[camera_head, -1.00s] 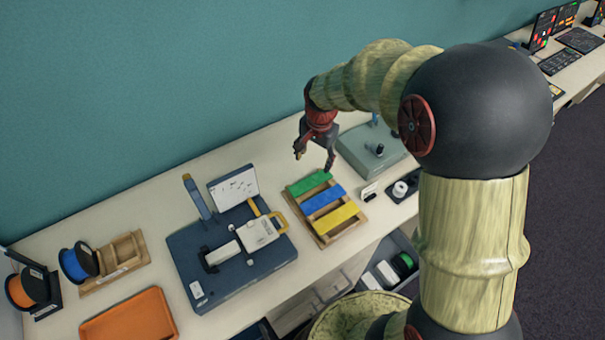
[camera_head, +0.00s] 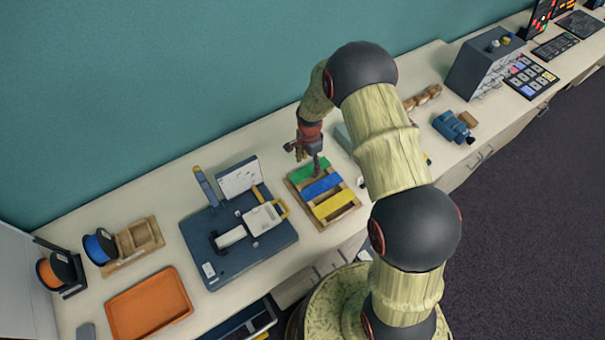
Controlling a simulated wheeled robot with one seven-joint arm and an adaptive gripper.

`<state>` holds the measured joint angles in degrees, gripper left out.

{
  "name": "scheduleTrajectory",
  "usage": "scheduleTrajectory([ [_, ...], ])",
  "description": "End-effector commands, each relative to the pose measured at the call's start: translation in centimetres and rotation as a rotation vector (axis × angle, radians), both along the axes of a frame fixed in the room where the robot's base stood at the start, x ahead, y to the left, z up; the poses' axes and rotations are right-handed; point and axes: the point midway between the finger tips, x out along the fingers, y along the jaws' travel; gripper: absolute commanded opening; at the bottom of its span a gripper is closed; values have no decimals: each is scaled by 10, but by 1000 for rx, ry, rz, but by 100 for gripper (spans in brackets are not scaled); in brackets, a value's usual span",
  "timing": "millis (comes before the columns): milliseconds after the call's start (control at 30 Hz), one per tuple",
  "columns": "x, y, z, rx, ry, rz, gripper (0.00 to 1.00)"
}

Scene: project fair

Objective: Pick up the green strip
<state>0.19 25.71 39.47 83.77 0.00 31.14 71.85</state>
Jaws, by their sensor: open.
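The green strip (camera_head: 308,171) lies at the back of a wooden rack (camera_head: 341,213) on the bench. A blue strip (camera_head: 321,187) and a yellow strip (camera_head: 333,204) lie in front of it in the same rack. My gripper (camera_head: 308,164) is open and points down at the green strip, its fingers near the strip's back edge and right part. I cannot tell whether the fingers touch the strip. Nothing shows held in it.
A dark blue machine base (camera_head: 225,270) with a white device stands left of the rack. An orange tray (camera_head: 150,303) and spools (camera_head: 98,246) are further left. My arm hides part of the bench right of the rack. Blue binoculars (camera_head: 453,127) lie beyond it.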

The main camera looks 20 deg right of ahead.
Motion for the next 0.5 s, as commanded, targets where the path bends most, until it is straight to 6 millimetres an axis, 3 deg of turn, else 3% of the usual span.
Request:
scheduleTrajectory([
  [200,1,0,-24,0,0,0,59],
  [500,1,0,-27,0,-2,1,59],
])
